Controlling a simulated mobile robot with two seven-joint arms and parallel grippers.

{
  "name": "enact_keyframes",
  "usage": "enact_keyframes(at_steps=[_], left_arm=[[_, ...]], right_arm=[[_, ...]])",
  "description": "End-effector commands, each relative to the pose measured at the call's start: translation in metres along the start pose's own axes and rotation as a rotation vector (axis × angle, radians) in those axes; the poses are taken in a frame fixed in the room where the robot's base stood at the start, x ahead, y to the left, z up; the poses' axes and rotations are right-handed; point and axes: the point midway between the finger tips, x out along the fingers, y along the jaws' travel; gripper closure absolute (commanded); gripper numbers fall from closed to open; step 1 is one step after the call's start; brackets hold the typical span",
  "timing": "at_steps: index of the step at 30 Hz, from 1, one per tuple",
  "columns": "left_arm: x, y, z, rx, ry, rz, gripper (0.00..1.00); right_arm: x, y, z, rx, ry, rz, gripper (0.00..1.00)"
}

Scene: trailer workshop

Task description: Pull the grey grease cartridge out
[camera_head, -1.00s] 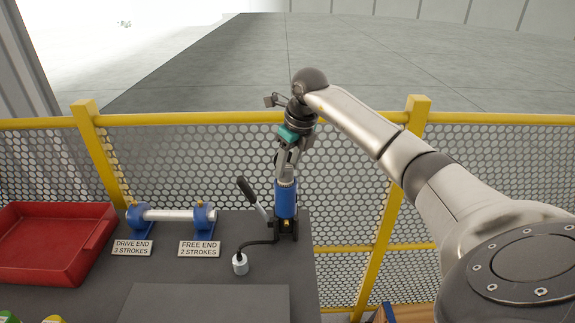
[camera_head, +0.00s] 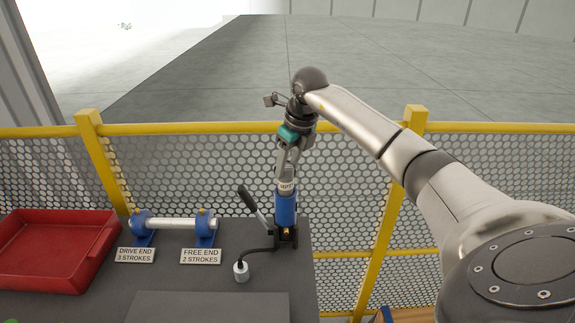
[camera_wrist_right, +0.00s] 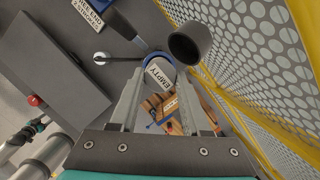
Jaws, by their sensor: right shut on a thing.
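The grey grease cartridge (camera_head: 287,187) stands upright, its upper end showing above the blue barrel (camera_head: 286,208) of the grease gun at the right of the bench. Its lower part is hidden inside the barrel. My right gripper (camera_head: 288,176) points down from above and is shut on the cartridge's upper end. In the right wrist view the cartridge's label (camera_wrist_right: 159,76) reads EMPTY between my fingers, with a blue rim around its far side. My left gripper is not in view.
The gun's black lever (camera_head: 250,204) leans left, and a hose runs to a pale fitting (camera_head: 241,272). A shaft (camera_head: 178,223) on blue bearing blocks and a red tray (camera_head: 55,255) lie further left. A yellow mesh fence (camera_head: 230,175) stands close behind.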

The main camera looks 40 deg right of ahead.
Motion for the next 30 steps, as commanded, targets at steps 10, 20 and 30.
enact_keyframes(at_steps=[10,20,30], left_arm=[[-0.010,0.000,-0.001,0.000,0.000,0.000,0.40],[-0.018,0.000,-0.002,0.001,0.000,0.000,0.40],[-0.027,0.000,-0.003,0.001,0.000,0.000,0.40]], right_arm=[[-0.012,0.000,0.003,0.000,-0.001,0.000,1.00],[-0.021,0.000,0.006,0.000,-0.001,0.000,1.00],[-0.031,0.000,0.009,0.000,0.000,0.000,1.00]])
